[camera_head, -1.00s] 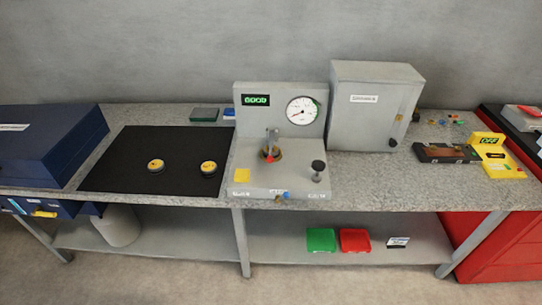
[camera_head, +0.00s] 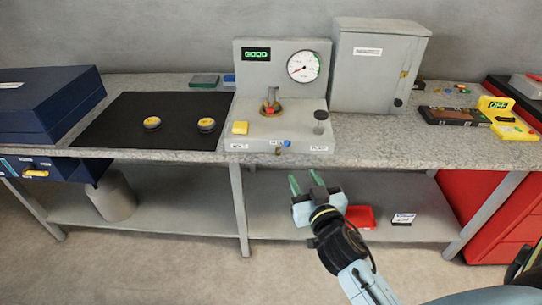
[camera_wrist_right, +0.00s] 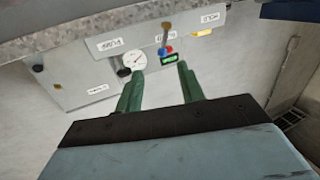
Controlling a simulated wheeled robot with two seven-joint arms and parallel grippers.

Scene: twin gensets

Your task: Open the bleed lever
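The grey test stand (camera_head: 262,146) is on the bench, with a dial gauge (camera_head: 303,66) and a lit green display on its upright panel. Low on its front edge is a small blue-tipped lever (camera_head: 287,143) beside a brass fitting, between the yellow square and the black pump knob (camera_head: 320,122). I take it for the bleed lever. My right gripper (camera_head: 305,181) is open and empty, below and in front of the bench edge, apart from the lever. In the right wrist view its green fingers (camera_wrist_right: 160,72) point towards the stand, seen upside down. My left gripper is not in view.
A grey cabinet (camera_head: 378,68) stands right of the stand. Left are a black mat (camera_head: 110,125) with two yellow-topped discs and a blue case (camera_head: 45,105). A red box (camera_head: 360,217) is on the lower shelf behind my right arm. The floor in front is clear.

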